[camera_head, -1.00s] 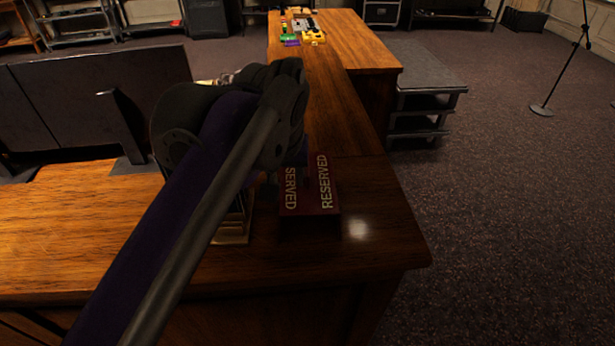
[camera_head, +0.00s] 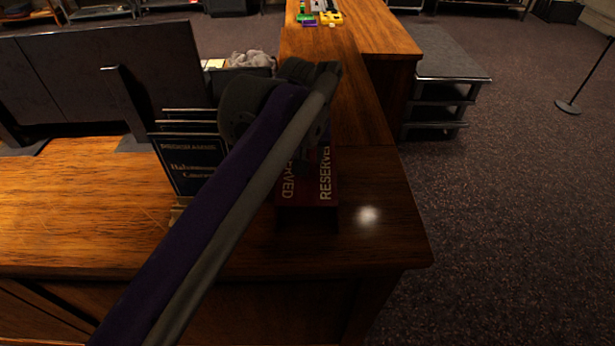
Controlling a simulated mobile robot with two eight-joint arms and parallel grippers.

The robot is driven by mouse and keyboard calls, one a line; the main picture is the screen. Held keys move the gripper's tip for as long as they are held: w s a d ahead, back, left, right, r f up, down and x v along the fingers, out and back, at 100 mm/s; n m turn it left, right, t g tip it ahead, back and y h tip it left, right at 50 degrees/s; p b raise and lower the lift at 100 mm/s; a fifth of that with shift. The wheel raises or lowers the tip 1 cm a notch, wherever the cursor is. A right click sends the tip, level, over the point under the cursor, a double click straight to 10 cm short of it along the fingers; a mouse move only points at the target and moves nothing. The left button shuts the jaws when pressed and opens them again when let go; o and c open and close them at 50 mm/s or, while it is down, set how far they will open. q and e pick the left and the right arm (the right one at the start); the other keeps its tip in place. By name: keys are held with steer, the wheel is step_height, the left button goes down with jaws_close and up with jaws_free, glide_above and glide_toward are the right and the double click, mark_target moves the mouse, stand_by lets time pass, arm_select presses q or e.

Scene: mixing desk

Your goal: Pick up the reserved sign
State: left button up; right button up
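The dark red reserved sign (camera_head: 318,190) stands near the corner of the wooden desk (camera_head: 370,250), with gold "RESERVED" lettering on two faces. My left arm comes in from the lower left and crosses in front of the sign's left and upper parts. My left gripper (camera_head: 308,160) is at the sign's upper end, mostly hidden by the arm's wrist. I cannot see whether its fingers touch the sign or are open or shut. My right gripper is not in view.
A dark framed plaque with text (camera_head: 186,165) stands left of the sign, partly behind my arm. Dark monitor-like panels (camera_head: 60,85) stand further left. Small yellow (camera_head: 331,18) and green items lie at the desk's far end. The desk right of the sign is clear.

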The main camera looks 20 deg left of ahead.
arm_select(q)
steer(key=shift+w+f, duration=0.1)
steer(key=shift+f, duration=0.15)
jaws_close()
stand_by(1.3)
